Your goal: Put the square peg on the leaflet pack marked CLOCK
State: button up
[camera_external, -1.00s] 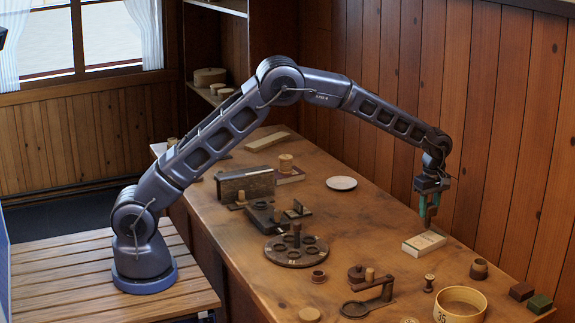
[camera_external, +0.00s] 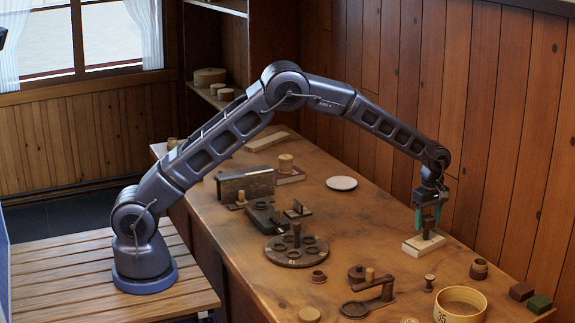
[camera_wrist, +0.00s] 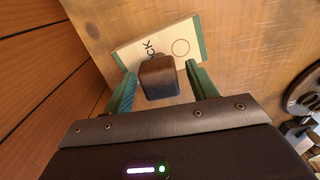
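The square peg (camera_external: 428,231) is a dark brown block standing upright on the pale leaflet pack (camera_external: 411,244). The pack lies on the table near the right wall. In the wrist view the peg (camera_wrist: 158,78) hides part of the pack's lettering; "CK" and a drawn circle show on the pack (camera_wrist: 190,32), which has a green edge. My gripper (camera_external: 427,215) has teal fingers spread to either side of the peg's upper part, with a gap visible at the right finger in the wrist view (camera_wrist: 160,72).
A round dark plate with holes (camera_external: 297,251) stands left of the pack. A dark arm-like stand with a ring (camera_external: 370,292), a small spool (camera_external: 429,283), a dark cup (camera_external: 479,268) and a round box (camera_external: 461,304) stand in front. A white dish (camera_external: 341,183) lies behind.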

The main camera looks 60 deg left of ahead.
jog(key=shift+r, duration=0.15)
notch_tip(320, 180, up, 10)
jog(key=r, duration=0.1)
jog(key=s+a+r+m+t, duration=0.1)
jog(key=s+a+r+m, duration=0.1)
jog(key=s+a+r, duration=0.4)
jog(key=s+a+r+m, duration=0.2)
jog(key=s+a+r, duration=0.2)
jog(key=s+r, duration=0.3)
jog(key=s+a+r+m+t, duration=0.1)
jog(key=s+a+r+m, duration=0.2)
jog(key=s, duration=0.4)
jog(key=s+a+r+m, duration=0.2)
jog(key=s+a+r, duration=0.25)
jog(key=s, duration=0.25)
jog(key=s+a+f+m+t, duration=0.1)
jog(key=s+a+f+m, duration=0.1)
jog(key=s, duration=0.8)
jog(key=s+a+f+m, duration=0.1)
jog(key=s+m, duration=0.3)
jog(key=s, duration=0.7)
jog(key=s+a+f+m+t, duration=0.1)
jog(key=s+a+f+m, duration=0.1)
jog(key=s, duration=0.9)
jog(key=shift+a+f+m+t, duration=0.35)
jog(key=shift+a+m, duration=0.15)
jog(key=shift+a, duration=0.3)
